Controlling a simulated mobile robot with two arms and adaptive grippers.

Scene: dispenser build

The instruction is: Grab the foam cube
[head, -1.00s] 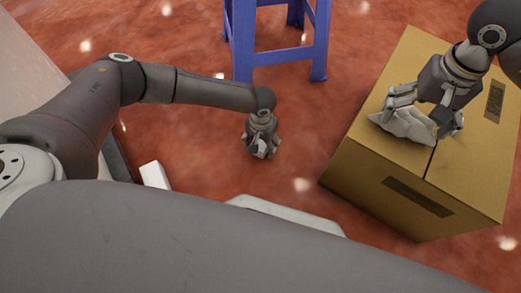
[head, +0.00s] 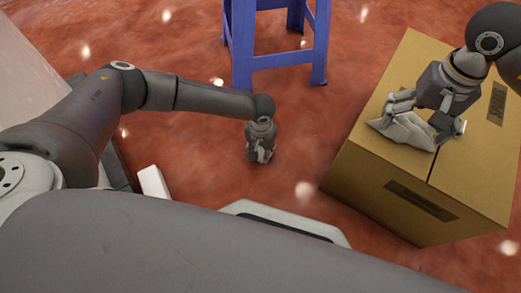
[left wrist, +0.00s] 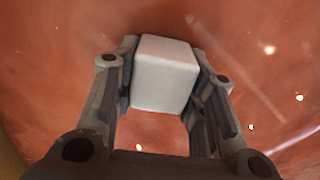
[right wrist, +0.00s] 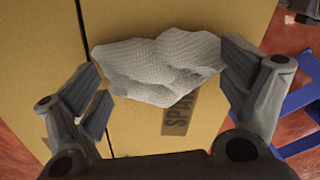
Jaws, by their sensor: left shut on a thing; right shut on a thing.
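The white foam cube (left wrist: 165,75) sits between the two fingers of my left gripper (left wrist: 167,98) in the left wrist view. Both fingers press on its sides. In the head view my left gripper (head: 260,155) hangs over the red floor, and the cube is mostly hidden by the fingers there. My right gripper (head: 422,116) is at the top of the cardboard box, shut on a crumpled grey-white cloth (head: 403,132). The cloth also shows between its fingers in the right wrist view (right wrist: 160,70).
The large cardboard box (head: 372,190) stands at the right. A blue stool (head: 282,60) stands at the back. A small white block (head: 154,181) shows at the lower left. Red floor is clear between the left gripper and the box.

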